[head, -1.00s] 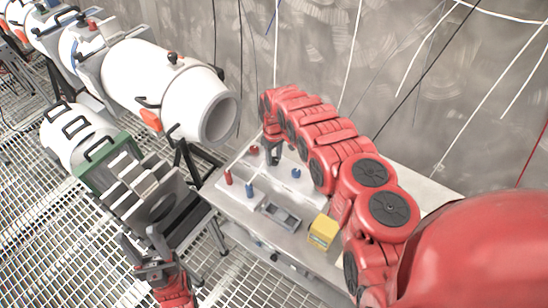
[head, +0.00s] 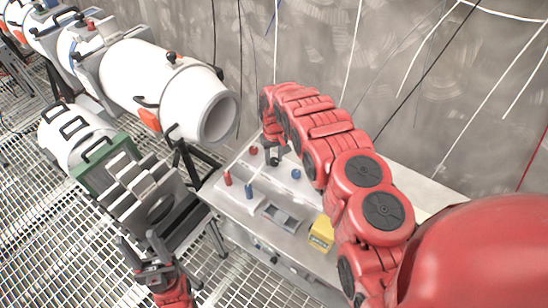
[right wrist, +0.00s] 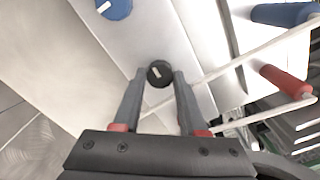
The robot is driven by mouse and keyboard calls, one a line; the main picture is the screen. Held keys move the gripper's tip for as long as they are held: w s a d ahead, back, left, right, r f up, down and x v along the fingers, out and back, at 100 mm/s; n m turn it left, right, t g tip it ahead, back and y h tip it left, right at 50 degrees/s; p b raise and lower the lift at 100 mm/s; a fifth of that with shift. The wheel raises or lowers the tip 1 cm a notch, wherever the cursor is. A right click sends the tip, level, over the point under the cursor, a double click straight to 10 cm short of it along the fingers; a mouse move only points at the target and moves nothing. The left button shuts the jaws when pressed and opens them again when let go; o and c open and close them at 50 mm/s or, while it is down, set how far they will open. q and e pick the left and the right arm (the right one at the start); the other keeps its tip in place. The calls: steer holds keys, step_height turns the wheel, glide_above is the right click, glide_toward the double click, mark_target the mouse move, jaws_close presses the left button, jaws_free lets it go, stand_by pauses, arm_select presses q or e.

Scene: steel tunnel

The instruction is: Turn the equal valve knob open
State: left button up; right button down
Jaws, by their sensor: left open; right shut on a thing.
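In the right wrist view a round black knob (right wrist: 159,73) with a pale pointer mark sits on the white panel, between my right gripper's fingertips. I take it as the equal valve knob; no label is readable. My right gripper (right wrist: 154,88) is shut on it. In the head view my right gripper (head: 273,160) reaches down to the bench panel between a red knob (head: 253,150) and a blue knob (head: 296,174), and largely hides the black knob. The blue knob also shows in the right wrist view (right wrist: 115,8). My left gripper (head: 140,243) is open and empty, at the lower left, away from the bench.
The white bench (head: 235,215) carries a red handle (head: 228,178), a blue handle (head: 249,190), a grey tray (head: 283,216) and a yellow box (head: 321,233). A green-framed unit (head: 90,172) is behind my left gripper.

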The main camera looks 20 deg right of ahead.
steer(key=shift+c, duration=2.2)
jaws_free()
steer(key=shift+r, duration=0.15)
steer(key=shift+r, duration=0.2)
step_height(320, 180, up, 7)
steer(key=shift+r+b, duration=0.15)
steer(key=shift+b, duration=0.75)
step_height(320, 180, up, 10)
steer(key=f+p, duration=0.1)
steer(key=p, duration=0.8)
glide_above(274, 160)
steer(key=shift+r, duration=0.25)
